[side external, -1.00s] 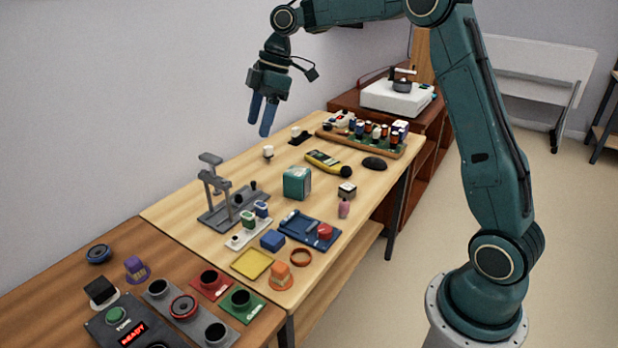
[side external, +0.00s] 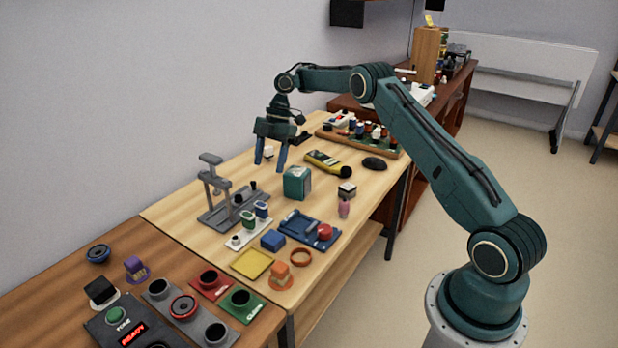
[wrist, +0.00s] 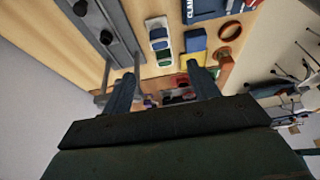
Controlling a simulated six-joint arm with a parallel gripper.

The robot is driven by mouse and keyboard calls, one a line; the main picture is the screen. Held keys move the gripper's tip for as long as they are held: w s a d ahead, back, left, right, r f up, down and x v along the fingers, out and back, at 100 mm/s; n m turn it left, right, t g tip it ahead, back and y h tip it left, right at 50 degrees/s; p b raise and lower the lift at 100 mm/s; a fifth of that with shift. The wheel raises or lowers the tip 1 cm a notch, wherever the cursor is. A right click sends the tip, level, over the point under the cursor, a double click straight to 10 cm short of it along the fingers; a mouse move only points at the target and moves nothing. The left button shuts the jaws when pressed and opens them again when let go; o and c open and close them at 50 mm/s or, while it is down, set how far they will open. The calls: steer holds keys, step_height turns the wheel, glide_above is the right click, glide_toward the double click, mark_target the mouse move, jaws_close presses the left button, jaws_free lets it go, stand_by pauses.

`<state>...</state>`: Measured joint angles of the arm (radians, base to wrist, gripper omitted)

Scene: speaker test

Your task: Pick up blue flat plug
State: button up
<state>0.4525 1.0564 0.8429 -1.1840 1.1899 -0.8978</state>
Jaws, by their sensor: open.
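On the light wooden table, a white strip (side external: 236,245) holds a blue flat piece (side external: 262,209), a green one (side external: 249,218) and a small white one. The blue piece also shows in the wrist view (wrist: 160,44). A separate blue block (side external: 272,240) lies just in front of the strip. I cannot tell for certain which of these two blue things is the blue flat plug. My gripper (side external: 270,165) is open and empty, pointing down above the table's back half, behind the grey clamp stand and apart from both blue things. In the wrist view its fingers (wrist: 160,76) are spread apart.
The grey clamp stand (side external: 212,183) rises left of the strip. A teal box (side external: 297,183), a blue tray (side external: 298,229) and a yellow pad (side external: 252,263) stand around. A yellow meter (side external: 324,162) and a rack of bottles (side external: 384,145) lie farther back.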

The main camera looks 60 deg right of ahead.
mark_target(261, 203)
steer(key=shift+a+f, duration=0.1)
steer(key=shift+f, duration=0.05)
steer(key=shift+x, duration=4.15)
steer(key=shift+x, duration=2.6)
steer(key=c, duration=1.1)
steer(key=shift+o, duration=0.2)
